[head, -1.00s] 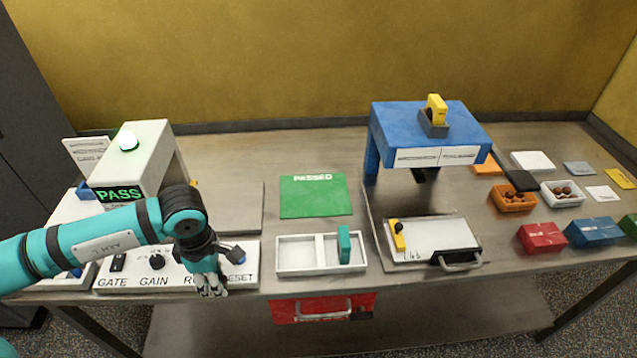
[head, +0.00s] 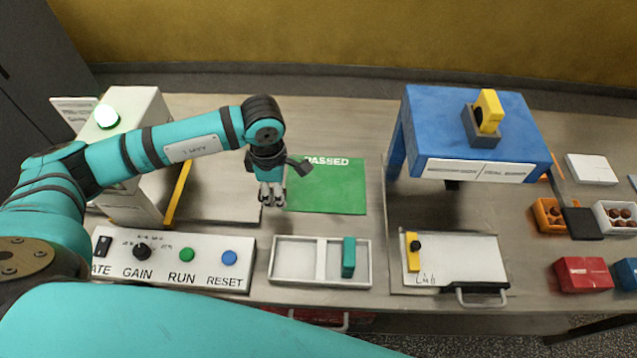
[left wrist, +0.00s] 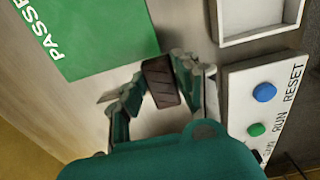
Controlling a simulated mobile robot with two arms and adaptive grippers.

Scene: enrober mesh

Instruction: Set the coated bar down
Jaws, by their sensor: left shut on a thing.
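The coated bar (left wrist: 162,82) is dark brown and shows between the fingers in the left wrist view; I cannot pick it out in the head view. My left gripper (head: 271,200) is shut on it, pointing down, over the bench by the left edge of the green PASSED mat (head: 330,192). In the left wrist view the mat (left wrist: 90,32) lies beside the gripper (left wrist: 160,90), and the bar appears over bare steel. How high the bar hangs is hard to tell. My right gripper is out of view.
A white two-part tray (head: 298,259) with a teal block (head: 349,257) is in front of the mat. The button panel (head: 172,261) is front left. A blue stand (head: 470,125) and a white lidded plate (head: 458,258) are right. The mat is bare.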

